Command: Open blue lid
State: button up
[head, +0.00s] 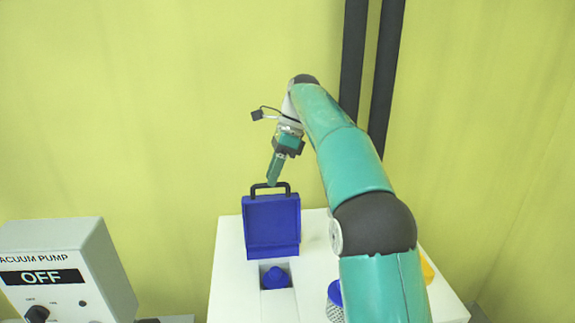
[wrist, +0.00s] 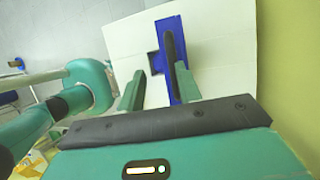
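The blue lid (head: 272,222) stands upright at the back of an open recess in the white box, with its black handle (head: 271,186) at the top. In the wrist view the lid (wrist: 169,24) is a narrow blue strip, and the dark handle (wrist: 170,46) runs along it. My gripper (head: 273,181) points down at the handle from above. In the wrist view my gripper (wrist: 160,72) has its two fingers apart with a clear gap. The right finger overlaps the near end of the handle. Whether it touches the handle, I cannot tell.
The white box (head: 228,285) has a recess holding a blue-topped item (head: 276,279). A blue-capped container (head: 335,293) and a yellow item (head: 427,270) are partly behind my arm. A vacuum pump box (head: 62,270) reading OFF stands at left. Two black posts (head: 353,60) rise behind.

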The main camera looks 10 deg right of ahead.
jog(key=s+d+r, duration=0.2)
jog(key=s+r, duration=0.7)
jog(key=s, duration=0.4)
jog(key=shift+s, duration=0.15)
